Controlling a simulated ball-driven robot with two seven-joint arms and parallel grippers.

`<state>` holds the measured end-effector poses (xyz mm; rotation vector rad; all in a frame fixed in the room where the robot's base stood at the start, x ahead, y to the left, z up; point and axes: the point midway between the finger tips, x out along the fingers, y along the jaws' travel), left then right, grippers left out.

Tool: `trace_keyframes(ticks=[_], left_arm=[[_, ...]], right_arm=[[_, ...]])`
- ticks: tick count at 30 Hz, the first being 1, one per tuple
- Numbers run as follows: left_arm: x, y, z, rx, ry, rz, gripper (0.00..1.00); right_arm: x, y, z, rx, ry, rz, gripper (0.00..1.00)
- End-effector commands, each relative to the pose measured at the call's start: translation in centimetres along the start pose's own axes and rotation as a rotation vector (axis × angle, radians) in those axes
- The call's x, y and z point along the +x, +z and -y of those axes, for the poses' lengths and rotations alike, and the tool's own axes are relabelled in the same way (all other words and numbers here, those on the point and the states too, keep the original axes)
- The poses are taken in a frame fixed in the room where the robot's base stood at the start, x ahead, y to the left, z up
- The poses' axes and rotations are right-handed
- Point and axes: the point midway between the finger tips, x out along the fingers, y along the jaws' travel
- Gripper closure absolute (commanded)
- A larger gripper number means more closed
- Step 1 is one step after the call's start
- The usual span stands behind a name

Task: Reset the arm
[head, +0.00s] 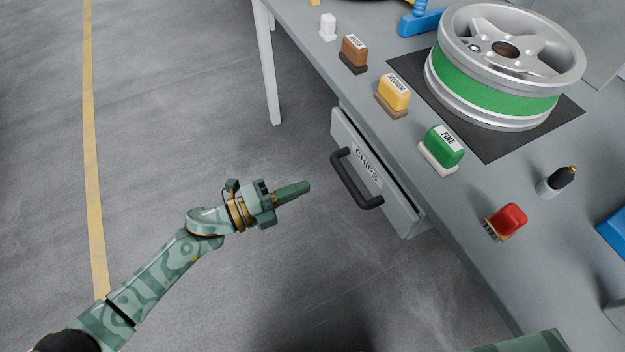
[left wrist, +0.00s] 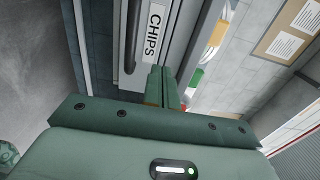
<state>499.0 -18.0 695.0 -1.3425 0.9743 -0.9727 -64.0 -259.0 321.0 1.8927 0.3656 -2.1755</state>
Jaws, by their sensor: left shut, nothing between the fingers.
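My left gripper (head: 306,186) is shut and empty, held in the open air to the left of the drawer labelled CHIPS (head: 375,180). Its fingers (left wrist: 162,86) also show closed together in the left wrist view. The drawer has a black handle (head: 352,180) and sits slightly out from under the table edge. The fingers are apart from the handle. The drawer's label shows in the left wrist view (left wrist: 153,32) above the fingers. My right gripper is not in view; a green piece at the bottom right of the head view seems to be part of my right arm.
The grey table (head: 455,215) carries a wheel with a green band (head: 500,90) on a black mat (head: 487,146). Brown (head: 354,50), yellow (head: 394,92), green (head: 443,146) and red (head: 508,219) brushes or blocks line its edge. The floor (head: 170,110) to the left is clear.

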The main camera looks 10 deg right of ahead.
Motion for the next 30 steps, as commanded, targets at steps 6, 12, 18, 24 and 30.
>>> trace_keyframes(ticks=[6,12,18,24,30], left_arm=[[-0.1,0.0,0.0,-0.001,0.0,0.0,1.0],[-0.1,0.0,0.0,0.0,0.0,0.0,1.0],[-0.1,0.3,-0.2,-0.028,0.009,0.017,1.0],[-4.2,8.2,-5.8,-0.363,0.083,0.415,1.0],[-15.5,7.4,-20.1,-0.888,0.191,0.929,1.0]], right_arm=[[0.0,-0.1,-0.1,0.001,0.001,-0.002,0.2],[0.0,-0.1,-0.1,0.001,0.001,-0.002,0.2],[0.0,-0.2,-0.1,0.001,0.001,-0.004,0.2],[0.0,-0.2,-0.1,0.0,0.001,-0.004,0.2],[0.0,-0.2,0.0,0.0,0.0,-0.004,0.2]])
